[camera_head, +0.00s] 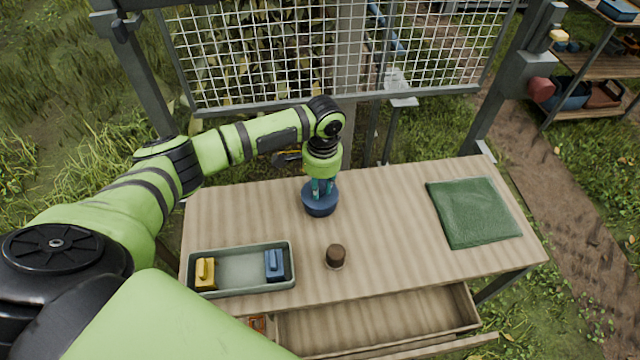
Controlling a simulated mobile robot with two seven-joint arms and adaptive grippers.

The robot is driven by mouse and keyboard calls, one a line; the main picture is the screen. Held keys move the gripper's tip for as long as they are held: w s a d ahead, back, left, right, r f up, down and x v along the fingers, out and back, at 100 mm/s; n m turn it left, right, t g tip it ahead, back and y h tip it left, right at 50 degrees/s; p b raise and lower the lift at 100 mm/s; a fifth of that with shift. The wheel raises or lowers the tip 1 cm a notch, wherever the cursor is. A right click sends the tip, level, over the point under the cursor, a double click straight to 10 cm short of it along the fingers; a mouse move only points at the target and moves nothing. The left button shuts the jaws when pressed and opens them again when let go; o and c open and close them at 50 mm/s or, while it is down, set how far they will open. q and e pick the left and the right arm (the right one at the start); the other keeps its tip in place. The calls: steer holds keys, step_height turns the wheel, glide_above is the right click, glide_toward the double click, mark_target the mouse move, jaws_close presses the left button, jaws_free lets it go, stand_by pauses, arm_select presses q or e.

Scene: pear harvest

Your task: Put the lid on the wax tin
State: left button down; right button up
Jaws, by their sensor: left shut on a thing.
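A dark blue round thing (320,203) is on the wooden table, left of its middle and toward the back. It looks like the wax tin or its lid. I cannot tell one part from two, as the fingers cover much of its top. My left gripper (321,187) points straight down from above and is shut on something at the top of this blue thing. Whether the lid is seated cannot be seen. My right gripper is not in view.
A grey-green tray (240,289) with a yellow block and a blue block stands at the front left. A small brown cylinder (335,257) stands nearer the front. A green cloth (474,211) lies at the right. A drawer (375,322) is open in front.

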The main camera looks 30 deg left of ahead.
arm_select(q)
steer(key=shift+p, duration=0.35)
steer(key=shift+p, duration=0.45)
stand_by(0.4)
steer(key=shift+f+b, duration=0.35)
steer(key=shift+f, duration=0.3)
stand_by(0.4)
steer(key=c, duration=1.3)
jaws_free()
